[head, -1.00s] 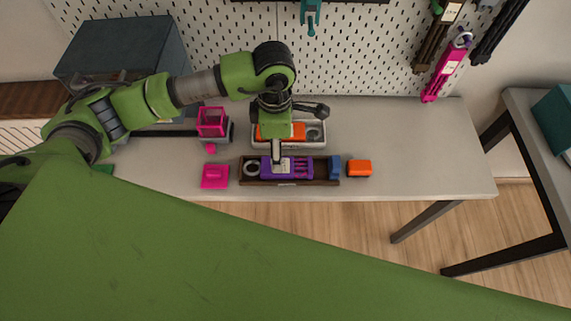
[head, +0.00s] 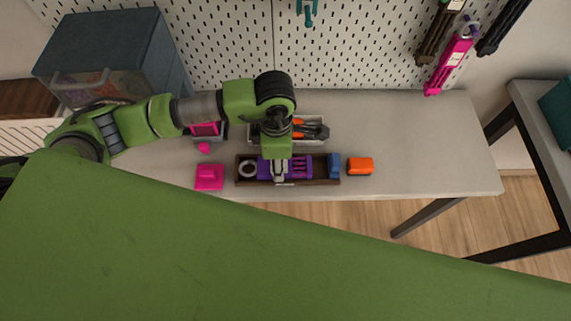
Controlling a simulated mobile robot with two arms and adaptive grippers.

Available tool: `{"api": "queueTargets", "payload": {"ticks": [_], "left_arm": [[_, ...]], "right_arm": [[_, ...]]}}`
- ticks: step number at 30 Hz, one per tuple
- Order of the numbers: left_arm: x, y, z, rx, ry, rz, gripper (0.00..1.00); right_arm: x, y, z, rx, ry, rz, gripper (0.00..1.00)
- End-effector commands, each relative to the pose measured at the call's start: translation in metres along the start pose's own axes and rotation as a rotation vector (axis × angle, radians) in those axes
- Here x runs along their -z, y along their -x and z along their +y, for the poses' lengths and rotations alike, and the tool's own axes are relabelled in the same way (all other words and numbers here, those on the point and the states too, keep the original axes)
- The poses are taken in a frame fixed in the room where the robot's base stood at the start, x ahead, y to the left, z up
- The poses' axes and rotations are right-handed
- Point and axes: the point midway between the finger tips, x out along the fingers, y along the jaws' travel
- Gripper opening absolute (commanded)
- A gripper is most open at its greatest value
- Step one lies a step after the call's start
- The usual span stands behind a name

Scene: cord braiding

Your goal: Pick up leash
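A purple bundle (head: 301,167), which looks like a folded leash with a pale label, lies in a dark brown tray (head: 315,183) near the table's front edge. My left gripper (head: 279,174) points down over the left half of the purple bundle, with its fingers at or very near it. The gripper hides part of the bundle, and I cannot tell whether the fingers are closed on it. My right gripper is not in view.
The tray also holds a pale ring (head: 248,169) and a blue piece (head: 334,165). A pink block (head: 209,178) and an orange block (head: 360,166) flank it. A light tray (head: 321,144) stands behind. The table (head: 430,150) is clear at right.

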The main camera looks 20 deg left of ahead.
Motion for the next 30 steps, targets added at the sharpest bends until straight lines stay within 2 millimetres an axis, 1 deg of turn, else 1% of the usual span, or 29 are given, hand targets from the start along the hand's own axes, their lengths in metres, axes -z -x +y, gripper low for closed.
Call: {"api": "queueTargets", "payload": {"ticks": [1,2,4,11,16,19,21,26,30], "left_arm": [[0.0,-0.001,0.0,0.001,0.0,0.001,0.16],[0.0,-0.001,0.0,0.001,0.0,0.001,0.13],[0.0,0.0,0.0,0.0,0.0,0.0,0.13],[0.001,0.0,0.0,0.0,0.001,0.002,0.13],[0.001,0.011,0.001,-0.001,0.001,0.001,0.13],[0.0,0.025,0.001,-0.002,0.0,0.0,0.13],[0.001,0.038,0.001,-0.002,-0.001,0.0,0.13],[0.013,0.068,-0.022,0.001,-0.002,0.0,0.13],[0.024,0.097,-0.043,0.0,-0.002,0.0,0.13]], "right_arm": [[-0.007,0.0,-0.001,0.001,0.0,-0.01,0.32],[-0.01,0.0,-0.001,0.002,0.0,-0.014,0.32],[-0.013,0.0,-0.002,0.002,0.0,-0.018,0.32],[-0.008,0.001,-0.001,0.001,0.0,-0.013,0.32],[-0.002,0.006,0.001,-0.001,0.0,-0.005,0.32],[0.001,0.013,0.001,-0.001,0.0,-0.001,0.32],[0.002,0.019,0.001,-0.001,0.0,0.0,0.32],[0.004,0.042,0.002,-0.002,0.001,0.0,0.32],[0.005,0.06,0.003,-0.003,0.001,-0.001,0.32]]}}
